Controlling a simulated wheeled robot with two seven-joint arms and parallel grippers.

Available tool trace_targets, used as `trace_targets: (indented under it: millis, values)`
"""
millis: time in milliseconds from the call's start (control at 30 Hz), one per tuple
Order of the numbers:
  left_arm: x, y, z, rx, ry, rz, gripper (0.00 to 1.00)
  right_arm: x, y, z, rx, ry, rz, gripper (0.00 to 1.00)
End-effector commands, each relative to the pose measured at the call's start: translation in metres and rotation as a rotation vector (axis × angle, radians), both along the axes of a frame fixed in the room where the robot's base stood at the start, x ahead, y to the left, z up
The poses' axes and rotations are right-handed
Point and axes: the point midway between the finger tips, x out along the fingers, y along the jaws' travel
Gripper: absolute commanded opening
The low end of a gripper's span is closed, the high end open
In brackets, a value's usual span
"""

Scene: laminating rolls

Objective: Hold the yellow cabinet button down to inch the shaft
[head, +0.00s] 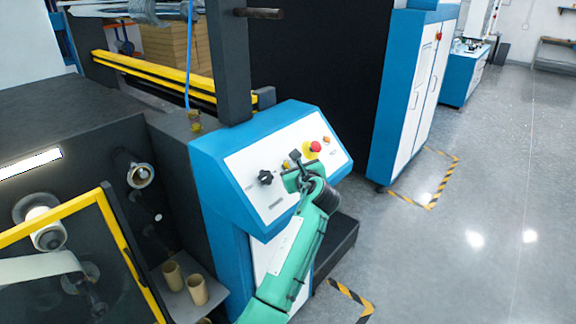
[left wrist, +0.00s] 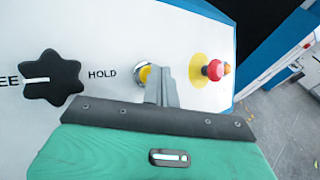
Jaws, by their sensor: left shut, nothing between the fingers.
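The yellow button (left wrist: 145,74) sits in a metal ring on the white sloping panel of the blue cabinet (head: 220,160). In the left wrist view, my left gripper (left wrist: 158,72) is shut and empty, with its fingertips at the button and hiding its right part. I cannot tell whether the tips touch or press it. In the head view, my left gripper (head: 291,162) is over the middle of the panel and hides most of the button. My right gripper is in neither view.
A black star knob (left wrist: 52,78), also in the head view (head: 265,178), is left of the button, beside the word HOLD. A red mushroom button (left wrist: 215,70) on a yellow base and an orange one (head: 327,140) are to the right. Grey floor (head: 480,200) is open at right.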

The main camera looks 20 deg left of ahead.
Motion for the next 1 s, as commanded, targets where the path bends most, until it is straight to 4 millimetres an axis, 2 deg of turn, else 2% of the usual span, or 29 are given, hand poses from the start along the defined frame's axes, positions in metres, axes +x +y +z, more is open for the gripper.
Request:
trace_targets:
  millis: [1000]
  values:
    - [0.0019,0.0053,-0.0062,-0.001,0.001,0.001,0.00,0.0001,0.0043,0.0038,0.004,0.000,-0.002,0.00]
